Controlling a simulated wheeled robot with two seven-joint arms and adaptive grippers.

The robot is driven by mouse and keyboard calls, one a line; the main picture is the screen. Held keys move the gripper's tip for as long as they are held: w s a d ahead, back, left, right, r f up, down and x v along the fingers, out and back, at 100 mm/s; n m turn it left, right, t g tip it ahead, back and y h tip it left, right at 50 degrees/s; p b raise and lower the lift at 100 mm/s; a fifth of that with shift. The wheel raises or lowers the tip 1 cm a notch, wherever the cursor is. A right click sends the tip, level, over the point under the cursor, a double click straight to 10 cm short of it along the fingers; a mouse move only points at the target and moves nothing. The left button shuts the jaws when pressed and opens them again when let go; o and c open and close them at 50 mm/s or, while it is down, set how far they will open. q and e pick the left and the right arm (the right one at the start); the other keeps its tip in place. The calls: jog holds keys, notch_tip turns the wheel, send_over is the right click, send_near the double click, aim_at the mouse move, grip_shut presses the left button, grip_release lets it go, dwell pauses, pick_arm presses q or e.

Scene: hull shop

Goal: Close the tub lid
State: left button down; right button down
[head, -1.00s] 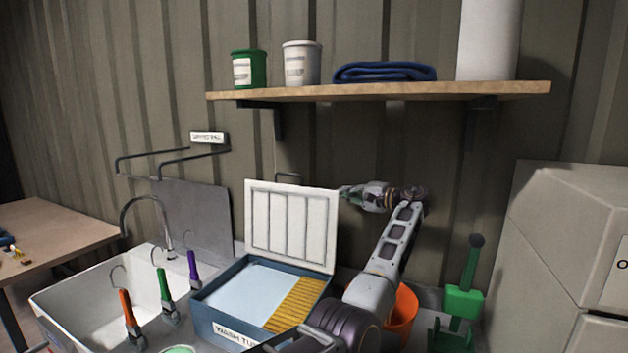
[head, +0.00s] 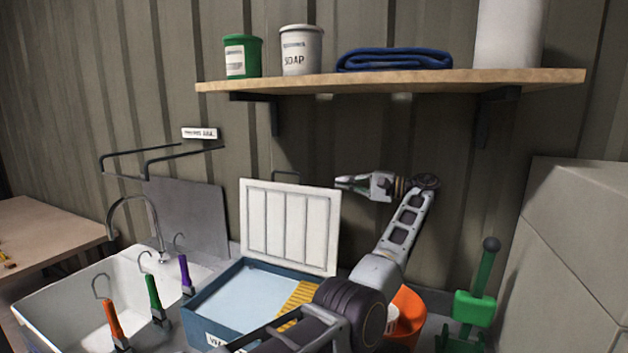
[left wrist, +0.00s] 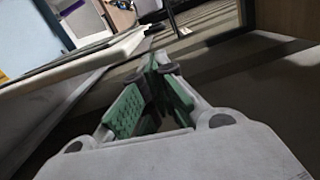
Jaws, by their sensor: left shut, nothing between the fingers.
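The wash tub (head: 213,322) is a blue box with pale liquid and a yellow ridged board inside. Its white ribbed lid (head: 290,228) stands raised at the tub's back edge, tilted slightly back. My left gripper (head: 341,183) is beside the lid's upper right corner, pointing left, shut and empty. I cannot tell whether it touches the lid. In the left wrist view its green-padded fingers (left wrist: 152,70) meet at the tips, and a pale slanted panel, likely the lid (left wrist: 75,58), runs along the left. My forearm hides the tub's front right part. My right gripper is not in view.
A white sink (head: 62,304) with several colored-handled brushes (head: 153,298) is left of the tub. An orange bucket (head: 408,318) and green scoop-like tool (head: 475,305) are at right. A wooden shelf (head: 400,83) hangs above; the corrugated wall is close behind.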

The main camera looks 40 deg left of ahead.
pick_arm(q)
jog(key=shift+a+f, duration=0.1)
jog(key=shift+a, duration=0.1)
jog(key=p+x, duration=0.1)
jog(key=x, duration=0.8)
jog(key=shift+a+p, duration=0.35)
jog(key=shift+p, duration=0.05)
jog(key=shift+s+a, duration=0.1)
jog(key=shift+s, duration=0.05)
dwell(0.3)
